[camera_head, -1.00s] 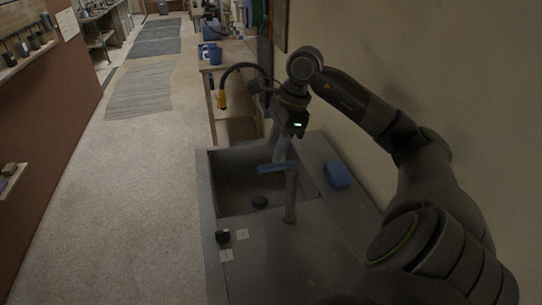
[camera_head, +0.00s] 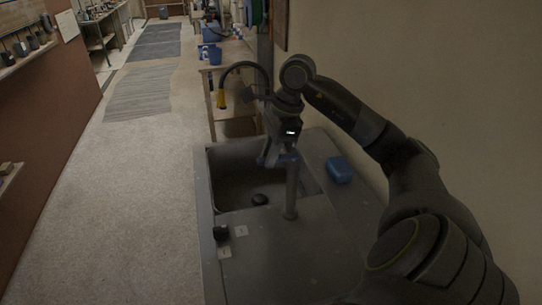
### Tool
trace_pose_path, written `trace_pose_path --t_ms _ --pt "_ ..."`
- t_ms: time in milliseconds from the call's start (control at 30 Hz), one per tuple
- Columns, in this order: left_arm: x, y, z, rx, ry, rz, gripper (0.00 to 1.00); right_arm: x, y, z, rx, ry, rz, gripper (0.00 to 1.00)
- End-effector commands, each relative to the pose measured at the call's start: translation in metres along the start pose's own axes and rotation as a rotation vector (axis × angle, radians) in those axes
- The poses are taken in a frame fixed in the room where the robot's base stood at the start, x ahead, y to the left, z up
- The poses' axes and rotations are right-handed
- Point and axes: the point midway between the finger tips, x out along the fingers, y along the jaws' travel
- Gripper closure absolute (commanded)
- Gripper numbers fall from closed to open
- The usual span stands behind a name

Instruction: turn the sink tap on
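The sink (camera_head: 207,180) is a grey basin set in a grey counter, with a dark round piece (camera_head: 259,199) on its floor. The tap is a grey upright post (camera_head: 291,198) at the basin's near right side, with a blue piece (camera_head: 287,159) at its top. My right gripper (camera_head: 275,157) points down beside the top of the tap, overlapping the blue piece. I cannot tell whether it touches the blue piece, or whether its fingers are open. A black knob (camera_head: 220,233) sits on the counter's near left part, beside small white labels (camera_head: 241,231). My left gripper is out of view.
A blue block (camera_head: 339,169) lies on the counter right of the tap, near the wall. A wooden table (camera_head: 232,75) with a blue mug (camera_head: 214,56) stands beyond the sink. A black hose with a yellow end (camera_head: 222,98) curves there. The floor at left is clear.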

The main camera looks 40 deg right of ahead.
Motion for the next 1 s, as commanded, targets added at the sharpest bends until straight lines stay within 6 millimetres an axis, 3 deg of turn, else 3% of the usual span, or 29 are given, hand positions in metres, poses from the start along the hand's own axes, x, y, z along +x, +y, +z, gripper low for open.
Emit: trace_pose_path --t_ms 133,267,633,700,1000 --pt "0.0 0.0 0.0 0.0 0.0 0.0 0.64 0.0 0.0 0.0 0.0 0.0 0.0 0.99" --pt "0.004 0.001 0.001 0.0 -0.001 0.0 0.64 0.002 0.002 -0.001 -0.027 0.0 0.009 0.99" --pt "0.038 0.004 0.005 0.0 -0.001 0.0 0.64 0.001 0.024 -0.01 -0.441 0.002 0.135 0.99" --pt "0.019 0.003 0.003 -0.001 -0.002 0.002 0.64 -0.009 0.028 -0.009 -0.495 0.003 0.156 0.99" --pt "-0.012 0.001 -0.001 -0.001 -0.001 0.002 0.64 -0.008 0.036 -0.012 -0.652 0.002 0.204 0.99"
